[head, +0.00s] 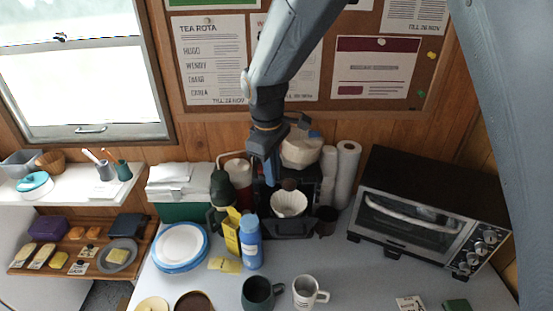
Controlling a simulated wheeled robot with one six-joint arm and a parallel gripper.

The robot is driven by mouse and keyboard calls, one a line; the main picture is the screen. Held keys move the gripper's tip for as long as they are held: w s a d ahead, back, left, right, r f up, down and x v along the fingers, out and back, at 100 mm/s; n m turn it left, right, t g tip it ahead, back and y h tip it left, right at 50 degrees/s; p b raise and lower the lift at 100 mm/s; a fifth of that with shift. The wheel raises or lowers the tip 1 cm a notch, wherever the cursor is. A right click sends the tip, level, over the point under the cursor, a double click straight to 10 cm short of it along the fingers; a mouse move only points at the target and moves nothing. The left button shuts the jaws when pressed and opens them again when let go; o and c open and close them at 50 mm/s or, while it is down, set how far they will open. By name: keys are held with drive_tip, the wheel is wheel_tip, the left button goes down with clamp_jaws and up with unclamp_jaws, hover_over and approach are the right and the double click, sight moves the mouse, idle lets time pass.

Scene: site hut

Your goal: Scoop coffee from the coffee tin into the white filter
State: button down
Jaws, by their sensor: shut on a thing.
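The white filter (289,206) sits open side up in the black coffee maker at the back of the table. My gripper (270,178) points down just left of and above the filter. A small dark brown rounded thing (289,184), which looks like the bowl of a scoop, is over the filter's back rim. My gripper is shut on the scoop, though its handle is mostly hidden by the fingers. I cannot tell whether the scoop holds coffee or touches the filter. I cannot pick out the coffee tin for sure; a small dark brown container (326,220) stands right of the filter.
A blue bottle (250,243) and a yellow box (232,232) stand close in front left. White rolls (347,175) and a toaster oven (425,212) are on the right. A dark mug (257,294) and a white mug (305,292) stand in front. Table between is clear.

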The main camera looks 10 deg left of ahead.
drive_tip(key=shift+w, duration=0.15)
drive_tip(key=shift+s+a+f+t, duration=0.2)
drive_tip(key=shift+s+t, duration=0.05)
drive_tip(key=shift+t, duration=0.35)
drive_tip(key=f+t+h+b, duration=0.1)
drive_tip(key=t+b, duration=0.2)
drive_tip(key=b, duration=0.1)
drive_tip(key=s+t+h+b, duration=0.1)
drive_tip(key=t+b, duration=0.2)
drive_tip(key=b, duration=0.1)
drive_tip(key=f+t+h+b, duration=0.1)
drive_tip(key=t+b, duration=0.2)
drive_tip(key=b, duration=0.1)
drive_tip(key=shift+s+a+f, duration=0.15)
drive_tip(key=shift+s+f, duration=0.05)
drive_tip(key=shift+f, duration=0.1)
idle(0.9)
